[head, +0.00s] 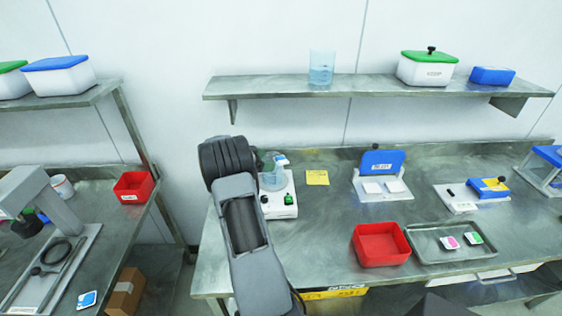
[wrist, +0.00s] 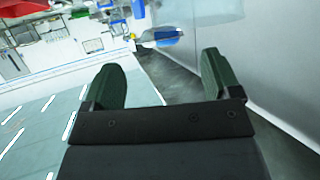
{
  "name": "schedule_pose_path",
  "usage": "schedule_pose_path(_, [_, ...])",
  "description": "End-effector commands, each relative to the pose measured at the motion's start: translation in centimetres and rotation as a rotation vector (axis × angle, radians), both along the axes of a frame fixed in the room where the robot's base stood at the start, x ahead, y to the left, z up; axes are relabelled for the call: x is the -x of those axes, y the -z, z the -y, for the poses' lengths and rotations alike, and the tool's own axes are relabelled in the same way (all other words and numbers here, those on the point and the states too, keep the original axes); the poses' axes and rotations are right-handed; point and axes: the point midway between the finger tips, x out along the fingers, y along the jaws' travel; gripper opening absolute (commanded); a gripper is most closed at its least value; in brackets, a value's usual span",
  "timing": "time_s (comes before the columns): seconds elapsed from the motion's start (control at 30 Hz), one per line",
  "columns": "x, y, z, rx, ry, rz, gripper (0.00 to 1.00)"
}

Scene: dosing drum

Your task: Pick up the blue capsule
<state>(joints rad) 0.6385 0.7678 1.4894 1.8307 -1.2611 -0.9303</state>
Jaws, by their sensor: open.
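I cannot clearly pick out a blue capsule in either view. In the head view, small blue and green things (head: 40,215) lie partly hidden beside the grey machine (head: 45,205) on the left bench, too small to identify. My gripper (wrist: 160,65) is open in the wrist view, its two dark green fingers apart with nothing between them. In the head view my arm hides most of the gripper, near the clear beaker on the white device (head: 280,205). A blue and white object (wrist: 162,37) shows beyond the fingers in the wrist view, unclear.
On the right bench stand a red bin (head: 380,245), a metal tray (head: 455,240) with two small cards, and a blue-backed stand (head: 382,165). The left bench holds a red box (head: 133,187). A shelf (head: 370,86) runs above. The right bench's middle is mostly clear.

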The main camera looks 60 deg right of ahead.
Motion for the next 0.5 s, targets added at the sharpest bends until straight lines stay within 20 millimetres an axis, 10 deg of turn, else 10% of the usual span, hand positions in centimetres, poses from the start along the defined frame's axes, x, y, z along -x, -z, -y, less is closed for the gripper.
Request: schedule_pose_path(0.5, [2.6, 1.9, 3.9, 0.0, 0.0, 0.0, 0.83])
